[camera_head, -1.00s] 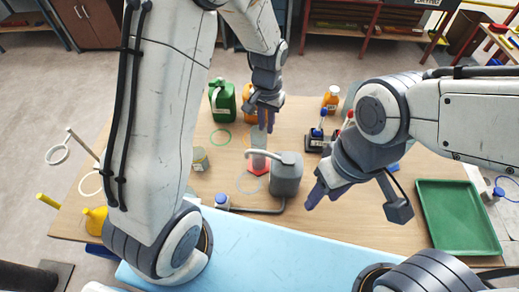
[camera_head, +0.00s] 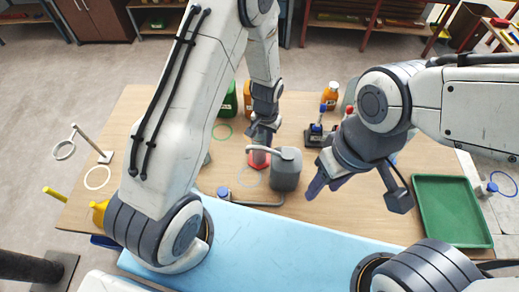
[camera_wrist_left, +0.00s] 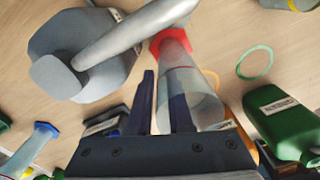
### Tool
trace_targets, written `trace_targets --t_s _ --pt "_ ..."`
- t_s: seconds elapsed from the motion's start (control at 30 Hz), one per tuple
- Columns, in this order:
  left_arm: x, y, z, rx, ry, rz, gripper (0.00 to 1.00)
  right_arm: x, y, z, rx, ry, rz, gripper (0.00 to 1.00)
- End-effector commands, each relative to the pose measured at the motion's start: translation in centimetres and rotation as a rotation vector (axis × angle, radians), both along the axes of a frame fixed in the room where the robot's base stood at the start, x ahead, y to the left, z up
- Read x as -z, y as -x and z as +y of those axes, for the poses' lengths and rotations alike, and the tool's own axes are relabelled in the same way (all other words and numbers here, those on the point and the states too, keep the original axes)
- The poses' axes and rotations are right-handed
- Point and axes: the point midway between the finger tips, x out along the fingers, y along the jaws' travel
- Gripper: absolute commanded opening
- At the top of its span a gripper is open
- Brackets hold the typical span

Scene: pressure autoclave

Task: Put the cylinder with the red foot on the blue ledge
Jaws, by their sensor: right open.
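The clear cylinder (camera_wrist_left: 183,77) with a red foot (camera_head: 259,159) stands on the wooden table behind the blue ledge; in the head view my left gripper (camera_head: 262,140) hides most of its body. In the left wrist view my left gripper (camera_wrist_left: 163,100) is open, its fingers apart at the cylinder. One finger is beside the cylinder and the other overlaps it; I cannot tell whether they touch it. The blue ledge (camera_head: 290,236) runs along the table's front and its visible top is bare. My right gripper (camera_head: 318,182) is open and empty, right of the grey can.
A grey can (camera_head: 287,172) with a long spout (camera_wrist_left: 135,33) stands right beside the cylinder, the spout reaching close to it. A bent grey rod (camera_head: 258,202) lies in front. A green bottle (camera_wrist_left: 285,120) stands behind; a green tray (camera_head: 452,210) lies at right.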

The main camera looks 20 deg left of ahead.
Motion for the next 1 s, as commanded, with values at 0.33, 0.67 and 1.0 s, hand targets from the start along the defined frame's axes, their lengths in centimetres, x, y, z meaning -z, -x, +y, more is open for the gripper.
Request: trace_targets --t_s 0.33,0.67,1.0 --pt "-0.04 0.0 -0.01 0.0 0.0 0.0 0.0 0.02 0.0 0.0 0.0 0.0 0.0 0.5" --pt "-0.06 0.0 -0.01 0.0 0.0 0.0 0.0 0.02 0.0 0.0 0.0 0.0 0.0 0.5" --pt "-0.06 0.0 0.0 0.0 0.0 0.0 0.0 0.01 0.0 0.0 0.0 0.0 0.0 0.5"
